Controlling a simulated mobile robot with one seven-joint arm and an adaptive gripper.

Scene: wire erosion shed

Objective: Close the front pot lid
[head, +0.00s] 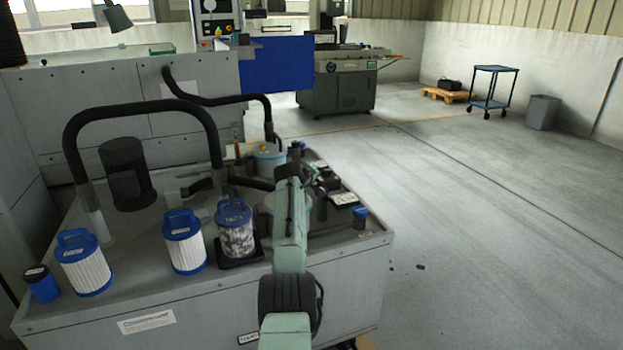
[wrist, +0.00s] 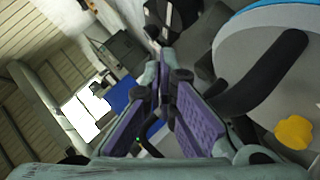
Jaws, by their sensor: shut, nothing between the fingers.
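A white pot with a blue rim (head: 268,161) stands toward the back of the bench, just left of my gripper (head: 297,150). A second pale round shape shows in front of it, largely hidden behind my arm; I cannot tell whether it is the front pot. In the wrist view a large pale grey disc (wrist: 235,60) with a yellow knob (wrist: 293,132) fills the right side, with a dark curved bar (wrist: 262,80) across it. I cannot tell which pot it belongs to. My gripper (wrist: 163,75) is shut and empty beside the disc, its purple pads close together.
Blue-capped filter cartridges (head: 184,241) and a darker one (head: 234,230) stand along the bench's front. A thick black hose (head: 140,108) arches at the left. Small dark items (head: 343,198) lie right of my arm.

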